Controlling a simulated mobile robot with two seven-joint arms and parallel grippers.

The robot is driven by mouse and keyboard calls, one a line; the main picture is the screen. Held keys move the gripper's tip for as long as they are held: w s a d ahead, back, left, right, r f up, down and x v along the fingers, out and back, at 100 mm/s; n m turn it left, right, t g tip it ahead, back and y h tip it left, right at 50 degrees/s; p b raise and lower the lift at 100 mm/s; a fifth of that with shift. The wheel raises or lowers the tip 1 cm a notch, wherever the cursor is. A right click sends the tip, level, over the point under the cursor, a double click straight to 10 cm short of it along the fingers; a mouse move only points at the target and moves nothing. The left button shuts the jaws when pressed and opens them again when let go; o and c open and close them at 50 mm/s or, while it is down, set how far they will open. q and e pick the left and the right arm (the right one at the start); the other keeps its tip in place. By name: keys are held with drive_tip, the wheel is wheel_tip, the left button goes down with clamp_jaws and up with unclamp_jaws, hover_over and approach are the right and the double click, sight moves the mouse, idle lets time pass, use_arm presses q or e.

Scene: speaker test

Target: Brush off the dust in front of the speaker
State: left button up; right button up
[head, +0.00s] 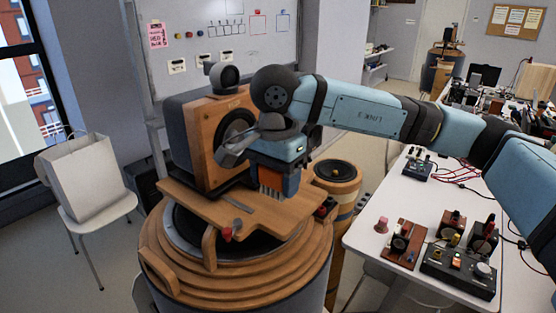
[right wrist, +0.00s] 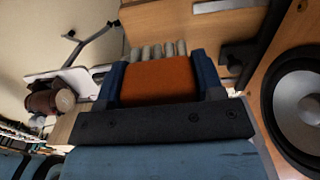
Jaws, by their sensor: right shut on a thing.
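The speaker (head: 178,128) is a wooden box with a dark front cone, standing on a round wooden pedestal; its cone (right wrist: 300,105) shows at the right of the right wrist view. My right gripper (head: 274,172) is in front of the speaker, over the right part of a wooden board. In the right wrist view my right gripper (right wrist: 158,82) is shut on an orange brush (right wrist: 158,84) with pale bristles pointing away. The bristles show above the board in the head view; whether they touch it I cannot tell. I cannot make out dust. My left gripper is not in view.
The wooden board (head: 195,204) projects in front of the speaker, with a grey strip (head: 237,204) on it. A smaller wooden drum (head: 338,174) stands behind my gripper. A white table (head: 375,228) with electronic devices is at the right. A chair with a bag (head: 85,175) is at the left.

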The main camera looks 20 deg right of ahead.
drive_tip(key=shift+r+p, duration=0.4)
drive_tip(key=shift+r, duration=0.95)
